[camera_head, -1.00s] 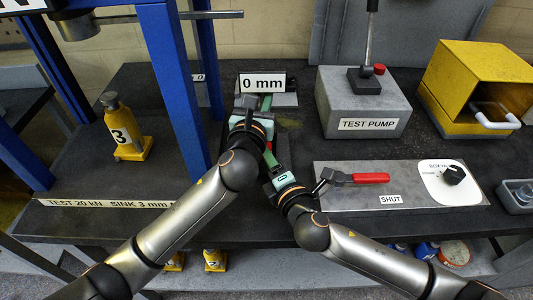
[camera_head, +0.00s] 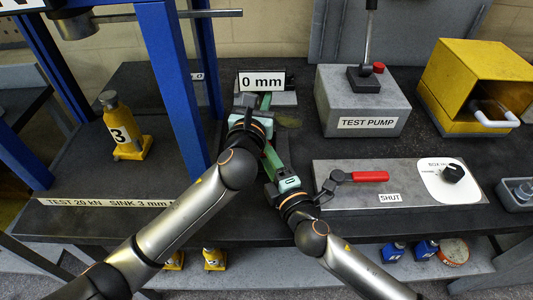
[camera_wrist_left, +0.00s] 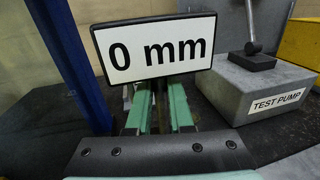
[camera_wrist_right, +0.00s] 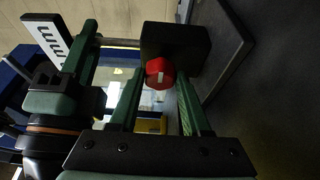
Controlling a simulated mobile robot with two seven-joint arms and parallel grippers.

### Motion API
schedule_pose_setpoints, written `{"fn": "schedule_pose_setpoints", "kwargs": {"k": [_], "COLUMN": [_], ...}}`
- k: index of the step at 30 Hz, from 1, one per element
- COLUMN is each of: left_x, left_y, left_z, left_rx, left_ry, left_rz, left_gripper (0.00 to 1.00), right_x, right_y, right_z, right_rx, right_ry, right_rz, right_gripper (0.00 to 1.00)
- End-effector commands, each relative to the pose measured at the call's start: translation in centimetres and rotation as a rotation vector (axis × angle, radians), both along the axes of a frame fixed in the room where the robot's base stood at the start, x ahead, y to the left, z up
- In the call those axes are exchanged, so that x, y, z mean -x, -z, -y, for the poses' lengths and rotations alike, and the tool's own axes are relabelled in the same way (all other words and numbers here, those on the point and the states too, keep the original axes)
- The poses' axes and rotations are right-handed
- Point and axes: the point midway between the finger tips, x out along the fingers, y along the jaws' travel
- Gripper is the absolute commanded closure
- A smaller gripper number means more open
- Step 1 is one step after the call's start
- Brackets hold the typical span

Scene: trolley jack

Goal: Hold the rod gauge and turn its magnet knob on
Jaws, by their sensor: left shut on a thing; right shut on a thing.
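The rod gauge carries a white sign reading 0 mm (camera_head: 261,82) on the dark bench; the sign fills the upper left wrist view (camera_wrist_left: 155,45). My left gripper (camera_head: 257,108) is shut on the gauge's dark upright part, just below the sign in its own view. The gauge's black base block (camera_wrist_right: 175,45) bears a red knob (camera_wrist_right: 160,73) with a white mark, which looks upright in the right wrist view. My right gripper (camera_wrist_right: 158,95) has its fingers on either side of the knob and is shut on it. The knob is hidden in the head view.
A grey test pump block (camera_head: 363,105) stands right of the gauge. A plate with a red-handled valve (camera_head: 360,177) and a black dial knob (camera_head: 453,173) lies close to my right gripper. A blue post (camera_head: 175,90) rises left of my left gripper; a yellow jack (camera_head: 127,130) stands beyond it.

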Motion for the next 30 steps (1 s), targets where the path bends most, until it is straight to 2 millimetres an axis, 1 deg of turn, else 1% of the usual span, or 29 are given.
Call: {"fn": "schedule_pose_setpoints", "kwargs": {"k": [3, 4, 12, 19, 22, 26, 30], "left_x": [0.0, 0.0, 0.0, 0.0, 0.0, 0.0, 0.0], "left_y": [0.1, 0.1, 0.1, 0.1, 0.1, 0.1, 0.1], "left_z": [0.0, 0.0, 0.0, 0.0, 0.0, 0.0, 0.0], "left_rx": [0.001, 0.001, 0.001, 0.0, 0.001, 0.0, 0.0], "left_ry": [0.0, 0.0, 0.0, 0.0, 0.0, 0.0, 0.0], "left_rz": [-0.002, -0.002, -0.002, -0.002, -0.002, -0.003, -0.003], "left_gripper": [1.0, 1.0, 1.0, 1.0, 1.0, 1.0, 1.0], "right_x": [0.0, 0.0, 0.0, 0.0, 0.5, 2.1, 4.3], "right_y": [-0.1, -0.1, 0.0, 0.0, 0.1, 0.1, 0.2], "right_z": [0.0, 0.0, 0.0, 0.0, 0.2, 0.9, 1.7], "right_rx": [-0.004, -0.004, -0.002, 0.0, 0.0, 0.0, 0.0], "right_ry": [0.001, 0.001, 0.001, 0.001, 0.001, 0.001, 0.0], "right_rz": [-0.001, -0.001, -0.001, -0.001, -0.002, -0.003, -0.004], "right_gripper": [1.0, 0.52, 0.22, 0.22, 0.22, 0.22, 0.22]}}
